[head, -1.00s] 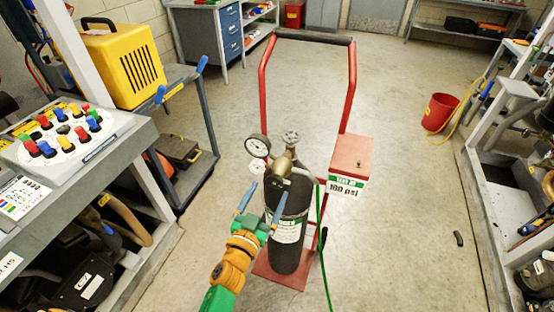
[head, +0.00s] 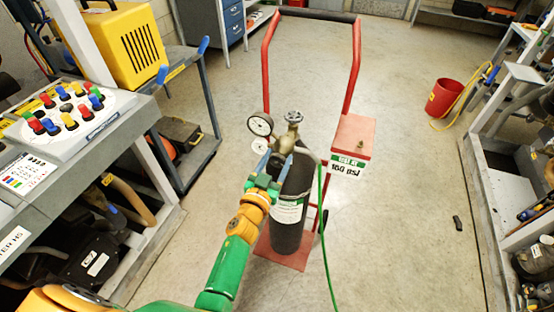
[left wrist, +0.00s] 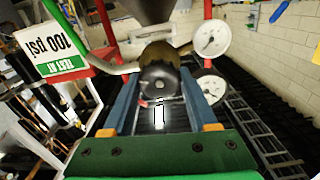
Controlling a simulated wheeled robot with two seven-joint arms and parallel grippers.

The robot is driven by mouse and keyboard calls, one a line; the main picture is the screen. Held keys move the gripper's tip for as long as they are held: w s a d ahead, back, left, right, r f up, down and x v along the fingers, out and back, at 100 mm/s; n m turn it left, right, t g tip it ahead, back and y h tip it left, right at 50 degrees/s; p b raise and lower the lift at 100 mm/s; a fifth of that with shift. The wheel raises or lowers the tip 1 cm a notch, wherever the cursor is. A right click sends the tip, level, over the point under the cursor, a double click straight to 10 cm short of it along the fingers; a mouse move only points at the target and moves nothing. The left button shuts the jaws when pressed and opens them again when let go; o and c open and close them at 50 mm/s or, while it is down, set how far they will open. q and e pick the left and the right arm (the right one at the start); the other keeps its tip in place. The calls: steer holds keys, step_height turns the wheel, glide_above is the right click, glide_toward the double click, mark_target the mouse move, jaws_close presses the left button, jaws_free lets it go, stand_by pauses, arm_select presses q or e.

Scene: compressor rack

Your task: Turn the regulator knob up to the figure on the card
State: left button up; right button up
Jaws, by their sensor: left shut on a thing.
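The gas cylinder (head: 291,233) stands upright on a red cart, with a brass regulator on top. The black regulator knob (left wrist: 158,80) faces the left wrist camera. My left gripper (head: 273,163) is shut on this knob, with one blue finger on each side of it. The card (head: 347,165) hangs on the red box; in the left wrist view (left wrist: 55,45) it appears upside down and seems to read "TEST AT 100 psi". A large gauge (head: 260,124) and a smaller gauge (head: 259,146) sit beside the regulator; their needle readings are too small to tell. My right gripper is out of view.
A green hose (head: 322,215) runs from the regulator to the floor. The cart's red handle (head: 357,65) rises behind. A control bench (head: 120,118) stands at the left, a red bucket (head: 445,97) at the right. The floor right of the cart is mostly clear.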

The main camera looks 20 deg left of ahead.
arm_select(q)
steer(key=shift+m, duration=0.7)
steer(key=o, duration=1.4)
steer(key=shift+w, duration=0.1)
steer(key=s, duration=0.7)
steer(key=shift+a, duration=0.1)
